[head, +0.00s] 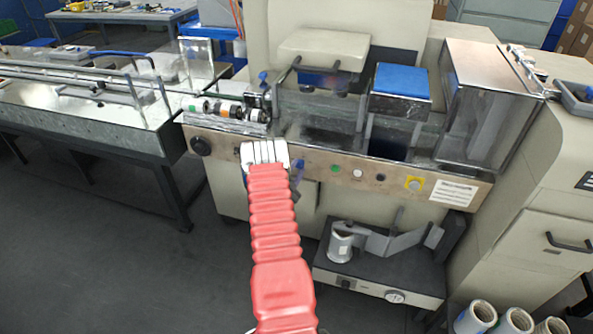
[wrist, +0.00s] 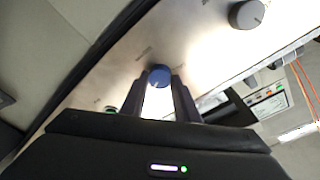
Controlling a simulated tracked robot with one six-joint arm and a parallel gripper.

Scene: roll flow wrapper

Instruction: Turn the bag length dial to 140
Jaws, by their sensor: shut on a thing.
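A round blue dial (wrist: 159,74) on the metal control panel shows in the wrist view, between the tips of my gripper (wrist: 159,84). The two dark fingers are shut on its sides. Its pointer and the number it stands at cannot be read. In the head view my red-sleeved arm reaches to the panel, and my gripper (head: 265,154) covers the blue dial and hides the fingertips. A larger dark grey knob (wrist: 247,14) sits apart from my gripper on the same panel; it is also at the panel's left end in the head view (head: 201,146). The panel labels are too small to read.
A printer-like unit (head: 375,270) stands below, and film rolls (head: 476,317) stand at lower right. The floor at left is clear.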

